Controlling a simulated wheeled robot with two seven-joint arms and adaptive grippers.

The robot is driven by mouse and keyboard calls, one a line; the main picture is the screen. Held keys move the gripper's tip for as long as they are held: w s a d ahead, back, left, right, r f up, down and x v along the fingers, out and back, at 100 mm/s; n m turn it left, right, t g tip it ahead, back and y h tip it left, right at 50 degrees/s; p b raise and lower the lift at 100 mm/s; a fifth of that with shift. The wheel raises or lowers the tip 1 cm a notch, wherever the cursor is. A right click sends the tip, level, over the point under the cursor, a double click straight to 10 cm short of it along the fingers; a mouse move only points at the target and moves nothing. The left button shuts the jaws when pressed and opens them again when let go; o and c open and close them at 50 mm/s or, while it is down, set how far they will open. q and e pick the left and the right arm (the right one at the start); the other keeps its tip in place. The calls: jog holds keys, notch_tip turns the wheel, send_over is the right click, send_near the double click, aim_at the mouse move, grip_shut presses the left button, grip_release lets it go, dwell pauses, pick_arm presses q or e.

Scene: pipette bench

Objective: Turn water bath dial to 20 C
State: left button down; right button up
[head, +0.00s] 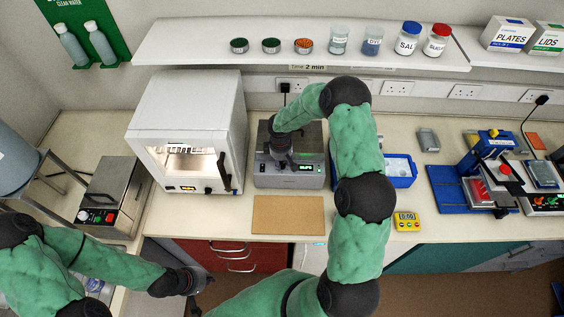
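A grey box-shaped bench unit (312,181) with a small green lit display stands at the back middle of the bench; I take it to be the water bath. Its readout is too small to read. My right gripper (282,163) points down over this unit, close to its front panel and left of the display. The gripper covers part of the unit, and no dial shows clearly. Whether its fingers touch anything, or are open or shut, cannot be told. My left gripper (200,282) is low in front of the bench, away from the unit, its fingers too small to read.
A white oven-like box (185,100) stands left of the unit. A steel box (118,180) with coloured controls is further left. A brown mat (288,215) lies in front. A blue tray (402,180) and a yellow timer (407,221) are to the right. A shelf (180,45) overhangs behind.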

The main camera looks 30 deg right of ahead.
jog(key=shift+f, duration=0.35)
jog(key=shift+w+f, duration=0.15)
jog(key=shift+f, duration=0.15)
grip_shut()
